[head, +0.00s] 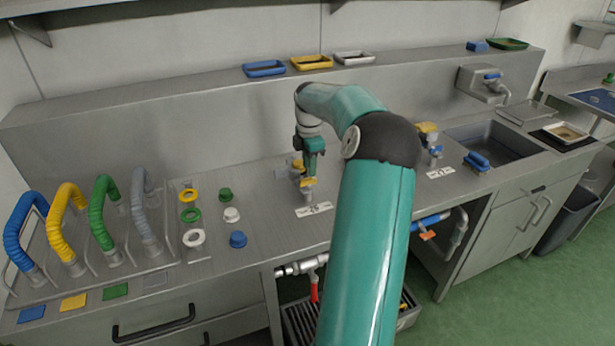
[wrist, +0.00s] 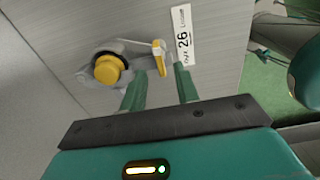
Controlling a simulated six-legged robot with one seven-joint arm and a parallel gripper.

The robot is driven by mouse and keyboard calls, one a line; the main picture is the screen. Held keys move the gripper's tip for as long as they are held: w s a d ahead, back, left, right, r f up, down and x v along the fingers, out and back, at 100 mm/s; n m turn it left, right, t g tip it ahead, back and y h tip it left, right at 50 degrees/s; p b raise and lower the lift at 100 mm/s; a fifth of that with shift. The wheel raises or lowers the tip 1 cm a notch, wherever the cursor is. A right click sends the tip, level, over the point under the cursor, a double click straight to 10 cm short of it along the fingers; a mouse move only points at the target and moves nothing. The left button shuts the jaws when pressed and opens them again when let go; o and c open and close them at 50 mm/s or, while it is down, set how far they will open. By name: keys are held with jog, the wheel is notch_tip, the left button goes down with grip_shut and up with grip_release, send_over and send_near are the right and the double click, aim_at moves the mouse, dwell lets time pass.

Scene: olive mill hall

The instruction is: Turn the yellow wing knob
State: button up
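A valve fitting stands on the steel counter behind a label reading 26. In the wrist view it has a round yellow cap (wrist: 108,69) and a narrow yellow wing knob (wrist: 160,57). The wing knob also shows in the head view (head: 307,182), just below my gripper (head: 310,166). In the wrist view my gripper (wrist: 163,70) is open, its two green fingers apart. The wing knob lies in line with the gap, around the fingertips. I see no clear contact. My arm covers part of the counter in the head view.
A second fitting with a yellow top (head: 428,129) and a blue handle stands right of my arm by label 27 (head: 440,172). Coloured hoses (head: 70,225) and loose rings (head: 190,215) are at left. A sink (head: 495,145) is at right. Trays (head: 264,69) line the ledge.

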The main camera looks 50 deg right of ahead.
aim_at(308, 183)
jog(key=shift+w+a+f, duration=0.1)
jog(key=shift+w+f, duration=0.05)
jog(key=shift+f, duration=2.2)
grip_shut()
